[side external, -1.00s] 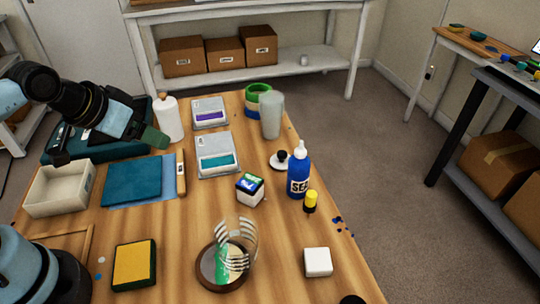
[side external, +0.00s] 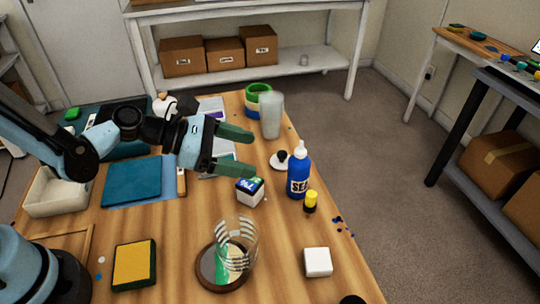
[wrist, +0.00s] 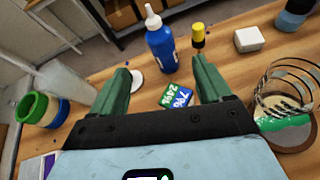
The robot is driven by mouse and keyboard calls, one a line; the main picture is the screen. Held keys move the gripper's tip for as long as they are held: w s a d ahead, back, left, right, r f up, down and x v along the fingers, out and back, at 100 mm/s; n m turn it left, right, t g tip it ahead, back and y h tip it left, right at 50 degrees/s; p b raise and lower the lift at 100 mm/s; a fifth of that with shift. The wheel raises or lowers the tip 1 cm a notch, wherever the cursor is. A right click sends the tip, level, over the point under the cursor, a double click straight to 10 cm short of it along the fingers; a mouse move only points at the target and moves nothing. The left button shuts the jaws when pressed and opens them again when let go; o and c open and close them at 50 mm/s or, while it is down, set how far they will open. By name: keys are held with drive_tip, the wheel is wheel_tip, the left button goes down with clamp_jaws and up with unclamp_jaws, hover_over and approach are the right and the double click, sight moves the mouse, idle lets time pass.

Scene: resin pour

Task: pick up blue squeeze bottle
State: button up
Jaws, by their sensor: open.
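The blue squeeze bottle (side external: 299,177) stands upright near the right edge of the wooden table, with a white nozzle and a label. It also shows in the wrist view (wrist: 161,43), beyond and between my fingertips. My gripper (side external: 243,151) is open and empty, its green fingers pointing right toward the bottle with a gap left between them and it. In the wrist view my gripper (wrist: 160,74) has a finger on each side of the picture.
A small labelled box (side external: 250,191) lies just below my fingers. A white lid with a black knob (side external: 280,160), a frosted cup (side external: 271,115), a white block (side external: 317,262) and a glass beaker (side external: 235,250) are nearby.

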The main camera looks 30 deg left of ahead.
sight(290, 161)
drive_tip(key=shift+w+d+f+n, duration=0.1)
drive_tip(key=shift+d+n, duration=0.25)
drive_tip(key=shift+n, duration=0.25)
drive_tip(key=x, duration=1.1)
drive_tip(key=shift+w+d, duration=0.3)
drive_tip(key=shift+c, duration=0.3)
drive_tip(key=c, duration=1)
drive_tip(key=shift+c, duration=0.2)
